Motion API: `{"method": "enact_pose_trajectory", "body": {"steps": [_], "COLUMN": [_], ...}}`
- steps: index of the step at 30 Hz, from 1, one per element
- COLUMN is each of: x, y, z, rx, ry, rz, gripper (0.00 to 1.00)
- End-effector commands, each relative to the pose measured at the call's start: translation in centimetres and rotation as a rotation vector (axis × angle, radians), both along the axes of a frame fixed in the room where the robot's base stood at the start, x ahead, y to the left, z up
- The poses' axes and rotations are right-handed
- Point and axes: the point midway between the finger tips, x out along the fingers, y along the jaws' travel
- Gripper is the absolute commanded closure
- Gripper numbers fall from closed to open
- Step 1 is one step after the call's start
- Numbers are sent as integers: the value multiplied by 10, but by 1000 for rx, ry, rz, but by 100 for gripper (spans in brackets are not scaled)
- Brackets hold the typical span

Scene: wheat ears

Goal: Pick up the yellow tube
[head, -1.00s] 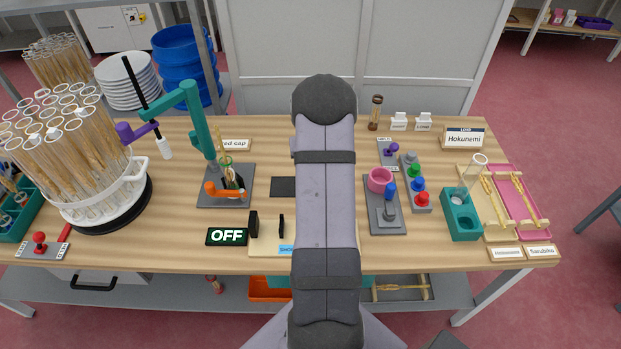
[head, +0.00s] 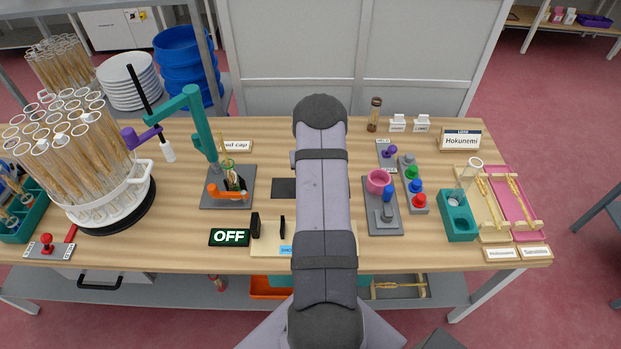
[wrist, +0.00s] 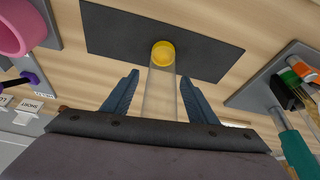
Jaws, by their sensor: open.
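The yellow tube (wrist: 161,88) shows in the wrist view as a clear tube with a yellow end. It lies between the two fingers of my gripper (wrist: 153,90), with its yellow end beyond the fingertips, over a dark mat (wrist: 205,45). The fingers are spread, with a visible gap on each side of the tube. Its lower part is hidden behind the gripper body. In the head view my arm hides the tube and the gripper; only the left part of the dark mat (head: 283,188) shows.
A teal stand with an orange clamp (head: 228,192) is left of the mat. A pink cup (head: 378,182) stands on a grey plate to the right. A large tube rack (head: 135,200) fills the left end. An OFF sign (head: 229,237) is at the front.

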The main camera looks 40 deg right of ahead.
Motion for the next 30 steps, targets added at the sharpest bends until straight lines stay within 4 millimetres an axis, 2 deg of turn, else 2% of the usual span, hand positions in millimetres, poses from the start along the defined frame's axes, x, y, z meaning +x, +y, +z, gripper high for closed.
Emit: {"method": "enact_pose_trajectory", "body": {"steps": [11, 12, 17, 30], "x": [2, 2, 2, 2], "y": [-1, -1, -1, -2], "z": [-6, -6, -6, -3], "rx": [-1, -1, -1, -1], "ry": [-1, -1, -1, -2], "rz": [1, 1, 0, 0], "gripper": [47, 52, 90, 91]}}
